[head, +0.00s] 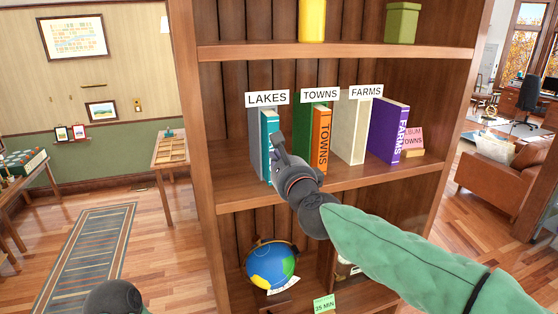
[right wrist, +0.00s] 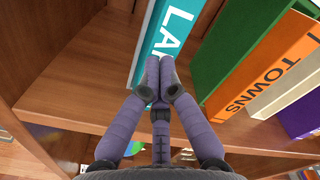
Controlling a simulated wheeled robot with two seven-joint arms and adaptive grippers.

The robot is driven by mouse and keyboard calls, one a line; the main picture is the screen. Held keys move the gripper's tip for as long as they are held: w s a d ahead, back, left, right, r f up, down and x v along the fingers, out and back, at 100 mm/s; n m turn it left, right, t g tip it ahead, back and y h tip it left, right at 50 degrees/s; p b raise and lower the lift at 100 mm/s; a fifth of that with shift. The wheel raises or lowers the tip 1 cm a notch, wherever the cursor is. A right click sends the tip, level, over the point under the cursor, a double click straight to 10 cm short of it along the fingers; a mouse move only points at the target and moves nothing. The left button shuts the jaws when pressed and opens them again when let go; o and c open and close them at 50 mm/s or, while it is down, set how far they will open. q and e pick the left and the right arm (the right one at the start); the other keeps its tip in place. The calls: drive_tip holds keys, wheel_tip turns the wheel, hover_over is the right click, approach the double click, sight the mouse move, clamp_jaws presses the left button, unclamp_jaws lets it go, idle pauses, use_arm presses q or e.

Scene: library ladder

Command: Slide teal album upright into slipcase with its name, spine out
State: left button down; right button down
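The teal album (head: 270,130) stands upright at the grey-blue slipcase (head: 254,142) under the LAKES sign (head: 267,98), its lettered spine facing out. In the right wrist view the teal spine (right wrist: 176,32) shows the letters "LA"; the rest is hidden. How deep the album sits in the slipcase I cannot tell. My right gripper (head: 283,152) is in front of the spine's lower part. In the right wrist view its fingers (right wrist: 160,68) are together, their tips at the spine, with nothing visible between them. My left gripper's fingers are out of view.
To the right stand the green slipcase (head: 308,118) with the orange TOWNS album (head: 321,140), a cream slipcase (head: 351,130) and the purple FARMS album (head: 388,130). A pink note (head: 412,138) is at the shelf's right end. A globe (head: 270,265) sits below.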

drive_tip(key=shift+w+a, duration=0.15)
drive_tip(key=shift+w, duration=0.3)
idle(0.6)
drive_tip(key=shift+s, duration=0.1)
drive_tip(key=v, duration=1.4)
drive_tip(key=w+f+n+g+h+b, duration=0.1)
drive_tip(key=w+f+n+g+b, duration=0.15)
drive_tip(key=f, duration=1.05)
drive_tip(key=w+f+n+g+h+b, duration=0.1)
drive_tip(key=w+f+n+b, duration=0.25)
drive_tip(key=f, duration=0.85)
drive_tip(key=d+f+n+g+b, duration=0.3)
drive_tip(key=f+n+g+b, duration=0.15)
drive_tip(key=f, duration=2.25)
drive_tip(key=s+d+f+n+g+b, duration=0.15)
drive_tip(key=s+f, duration=0.25)
drive_tip(key=f, duration=0.4)
drive_tip(key=s+d+f+n+g+h+b, duration=0.1)
drive_tip(key=s+f+n+b, duration=0.2)
drive_tip(key=f, duration=0.6)
drive_tip(key=s+d+f+g+b, duration=0.1)
drive_tip(key=s+f+g+b, duration=0.1)
drive_tip(key=s+f, duration=0.45)
drive_tip(key=s+f+n+g+y+b, duration=0.1)
drive_tip(key=s+f+n+g+b, duration=0.3)
drive_tip(key=s+f, duration=0.9)
wheel_tip(320, 180, down, 3)
drive_tip(key=shift+s+a+f+n+b, duration=0.2)
drive_tip(key=shift+s+a+n+b, duration=0.1)
drive_tip(key=shift+s+a, duration=0.1)
